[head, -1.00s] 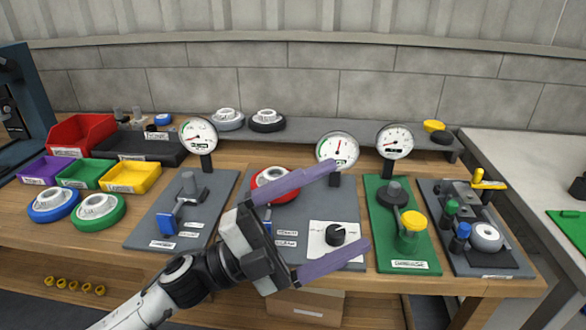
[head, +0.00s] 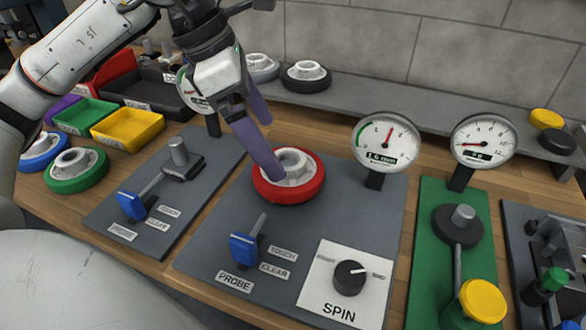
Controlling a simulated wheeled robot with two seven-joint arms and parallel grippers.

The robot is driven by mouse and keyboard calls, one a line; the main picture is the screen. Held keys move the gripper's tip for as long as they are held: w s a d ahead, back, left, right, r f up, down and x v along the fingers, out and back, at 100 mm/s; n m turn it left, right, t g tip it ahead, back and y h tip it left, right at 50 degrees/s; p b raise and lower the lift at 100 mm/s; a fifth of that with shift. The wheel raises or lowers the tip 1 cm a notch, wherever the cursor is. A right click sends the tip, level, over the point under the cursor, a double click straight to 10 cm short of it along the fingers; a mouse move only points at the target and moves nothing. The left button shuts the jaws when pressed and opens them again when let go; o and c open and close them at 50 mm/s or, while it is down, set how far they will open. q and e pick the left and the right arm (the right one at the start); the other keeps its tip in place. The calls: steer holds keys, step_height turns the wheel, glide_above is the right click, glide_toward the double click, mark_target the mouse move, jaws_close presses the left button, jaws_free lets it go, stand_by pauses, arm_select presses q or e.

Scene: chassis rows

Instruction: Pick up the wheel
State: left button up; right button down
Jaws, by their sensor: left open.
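A red wheel (head: 303,194) with a pale grey hub (head: 301,170) lies flat on the dark grey probe plate (head: 211,251). My left gripper (head: 268,148) comes down from above with purple fingers spread. Its nearer fingertip overlaps the left part of the wheel and hub; the other finger is behind, beyond the wheel's far left side. I cannot tell whether the fingertip touches. Nothing is held. Other wheels show: a blue wheel (head: 39,158) and a green wheel (head: 77,182) at left, a grey wheel (head: 262,74) and a black wheel (head: 306,85) on the back shelf. My right gripper is out of view.
A gauge (head: 387,140) stands behind the plate to the right, with another gauge (head: 483,140) beyond. A blue probe lever (head: 244,249) and a spin knob (head: 349,277) are in front of the red wheel. A yellow bin (head: 128,128) stands at left.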

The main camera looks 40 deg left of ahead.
mark_target(290, 162)
arm_select(q)
steer(key=x, duration=0.7)
steer(key=shift+w+d+r+b, duration=0.25)
steer(key=shift+w+d+b, duration=0.05)
steer(key=shift+w+b, duration=0.05)
steer(key=shift+r, duration=0.1)
steer(key=c, duration=1)
